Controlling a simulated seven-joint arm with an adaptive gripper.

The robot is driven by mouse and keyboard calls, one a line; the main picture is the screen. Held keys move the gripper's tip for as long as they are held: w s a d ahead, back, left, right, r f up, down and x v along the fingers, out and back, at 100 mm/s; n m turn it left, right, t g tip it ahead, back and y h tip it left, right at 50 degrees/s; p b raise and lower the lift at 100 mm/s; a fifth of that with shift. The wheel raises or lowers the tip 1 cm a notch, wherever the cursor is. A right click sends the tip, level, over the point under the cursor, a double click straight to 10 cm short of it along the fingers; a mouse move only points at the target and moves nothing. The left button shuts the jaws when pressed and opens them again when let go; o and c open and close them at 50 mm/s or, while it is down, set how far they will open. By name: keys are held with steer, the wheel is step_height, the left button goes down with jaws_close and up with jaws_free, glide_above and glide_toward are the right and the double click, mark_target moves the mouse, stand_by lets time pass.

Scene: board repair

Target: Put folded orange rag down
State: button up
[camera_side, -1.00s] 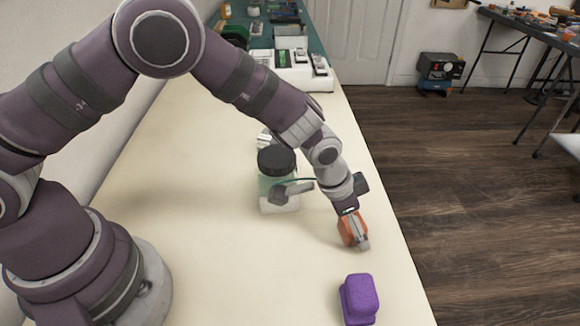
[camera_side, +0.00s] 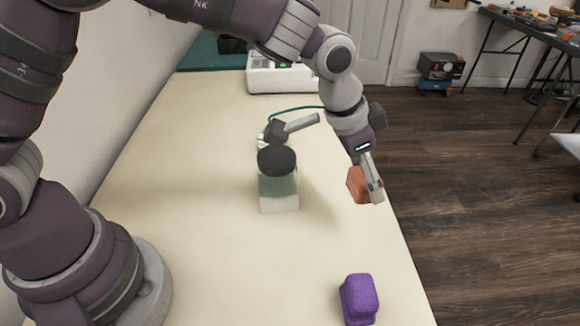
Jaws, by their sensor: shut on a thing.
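The folded orange rag (camera_side: 357,186) is held in my gripper (camera_side: 368,190), near the right edge of the table. The gripper's fingers are shut on it, and one grey finger covers the rag's right side. The rag appears to be above the tabletop, but its exact height is hard to tell.
A jar with a black lid (camera_side: 278,180) stands left of the rag. A purple block (camera_side: 358,299) lies at the front right of the table (camera_side: 215,225).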

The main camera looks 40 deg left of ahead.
steer(key=r, duration=0.4)
steer(key=shift+a+r, duration=0.2)
steer(key=shift+r, duration=0.15)
steer(key=s+a+n+y, duration=0.1)
steer(key=a+n+y, duration=0.1)
steer(key=a+n, duration=0.2)
steer(key=s+a+f+n+y, duration=0.1)
steer(key=a+n+y, duration=0.1)
steer(key=a+n, duration=0.3)
steer(key=s+a+n+y, duration=0.1)
steer(key=a+n+y, duration=0.1)
steer(key=a+n, duration=0.3)
steer(key=shift+s+a+f+n+g, duration=0.1)
steer(key=shift+s+n+g, duration=0.1)
steer(key=shift+n, duration=0.45)
steer(key=shift+s+a+f+n+g, duration=0.1)
steer(key=shift+s+n+g, duration=0.1)
steer(key=shift+n, duration=0.45)
steer(key=s+a+n+g+y, duration=0.1)
steer(key=s+a+n+g, duration=0.25)
steer(key=a+n, duration=0.4)
steer(key=r+n+g+h, duration=0.1)
steer(key=n+g, duration=0.2)
steer(key=n, duration=0.7)
glide_above(196, 205)
steer(key=f, duration=0.9)
steer(key=w+d+f, duration=0.1)
steer(key=f, duration=0.4)
steer(key=shift+f, duration=0.25)
steer(key=shift+f, duration=0.15)
